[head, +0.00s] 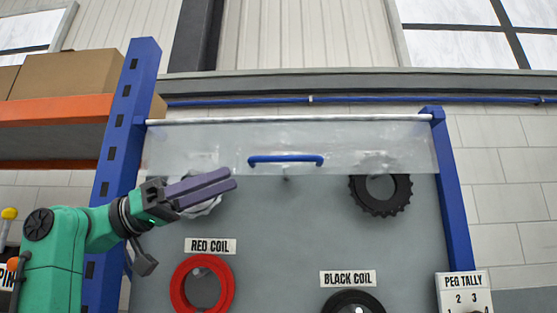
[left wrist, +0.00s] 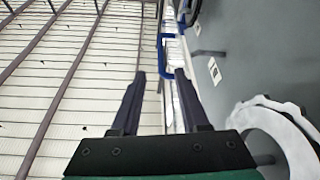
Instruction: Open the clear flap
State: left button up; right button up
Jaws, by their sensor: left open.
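The clear flap (head: 390,142) hangs down from a pale rail (head: 290,119) across the top of the grey board. Its blue handle (head: 286,159) is a horizontal bar near the lower edge. My left gripper (head: 232,179) is left of the handle, pointing right, apart from it in the picture. In the left wrist view the gripper (left wrist: 160,75) is open and empty, and the blue handle (left wrist: 162,52) shows beyond and between the fingertips. The flap appears nearly edge-on there. My right gripper is not in view.
A white ring (left wrist: 285,130) hangs on the board close beside my left gripper. A black toothed ring (head: 381,190), a red coil (head: 202,284) and a black coil (head: 352,302) also hang there. Blue posts (head: 125,130) flank the board. A shelf with boxes (head: 65,75) stands left.

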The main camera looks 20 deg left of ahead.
aim_at(280, 161)
pick_arm(q)
jog(key=p+x, duration=0.1)
jog(key=x, duration=0.1)
jog(key=p+x, duration=0.1)
jog(key=x, duration=0.2)
jog(key=p+x, duration=0.1)
jog(key=x, duration=0.2)
jog(key=shift+w+r, duration=0.1)
jog(key=shift+r, duration=0.2)
jog(key=shift+w+d+r, duration=0.1)
jog(key=shift+w+d, duration=0.2)
jog(key=shift+d, duration=0.3)
jog(key=shift+w+d, duration=0.25)
jog(key=shift+d, duration=0.4)
jog(key=shift+s+d, duration=0.15)
jog(key=shift+d, duration=0.15)
jog(key=shift+s, duration=0.15)
jog(key=shift+a, duration=0.25)
jog(key=shift+c, duration=1)
jog(key=shift+a, duration=0.25)
grip_shut()
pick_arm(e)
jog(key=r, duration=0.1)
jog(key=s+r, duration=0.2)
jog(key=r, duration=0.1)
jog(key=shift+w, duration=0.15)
